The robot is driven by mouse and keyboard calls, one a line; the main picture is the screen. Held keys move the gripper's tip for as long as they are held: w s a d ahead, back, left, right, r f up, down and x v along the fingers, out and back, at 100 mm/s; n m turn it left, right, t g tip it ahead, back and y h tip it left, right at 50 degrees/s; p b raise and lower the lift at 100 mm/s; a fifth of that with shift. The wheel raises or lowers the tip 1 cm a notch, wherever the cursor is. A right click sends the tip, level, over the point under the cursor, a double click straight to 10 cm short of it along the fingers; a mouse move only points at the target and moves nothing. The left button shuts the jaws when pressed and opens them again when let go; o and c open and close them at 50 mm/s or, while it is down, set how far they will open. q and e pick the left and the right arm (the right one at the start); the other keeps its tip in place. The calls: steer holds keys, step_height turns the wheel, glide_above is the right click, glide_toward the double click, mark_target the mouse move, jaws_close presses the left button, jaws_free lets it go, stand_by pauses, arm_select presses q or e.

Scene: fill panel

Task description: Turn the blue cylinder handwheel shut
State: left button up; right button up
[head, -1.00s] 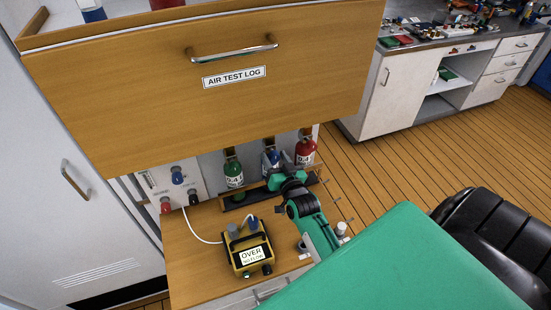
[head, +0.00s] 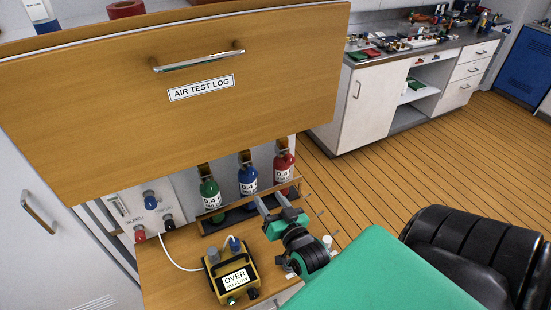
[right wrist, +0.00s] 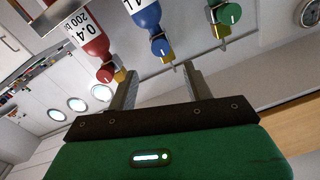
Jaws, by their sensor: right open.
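The blue cylinder (head: 247,181) stands between the green cylinder (head: 209,194) and the red cylinder (head: 283,168) at the rack under the wooden drawer front. Its blue handwheel (right wrist: 160,47) shows in the right wrist view, just beyond the fingertips. In the head view I cannot make that handwheel out. My right gripper (head: 269,203) is just in front of the blue cylinder's lower end. In the right wrist view the gripper (right wrist: 156,70) has its fingers apart, with nothing between them. The handwheel looks slightly beyond them, not gripped. My left gripper is out of view.
The wooden drawer front (head: 185,110), labelled AIR TEST LOG, overhangs the rack. A yellow meter (head: 233,278) reading OVER sits on the wooden top at left, with a white hose. Red (right wrist: 106,74) and green (right wrist: 228,15) handwheels flank the blue one.

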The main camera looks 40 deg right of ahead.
steer(key=shift+s+a, duration=0.25)
steer(key=shift+s, duration=1)
steer(key=shift+f, duration=0.1)
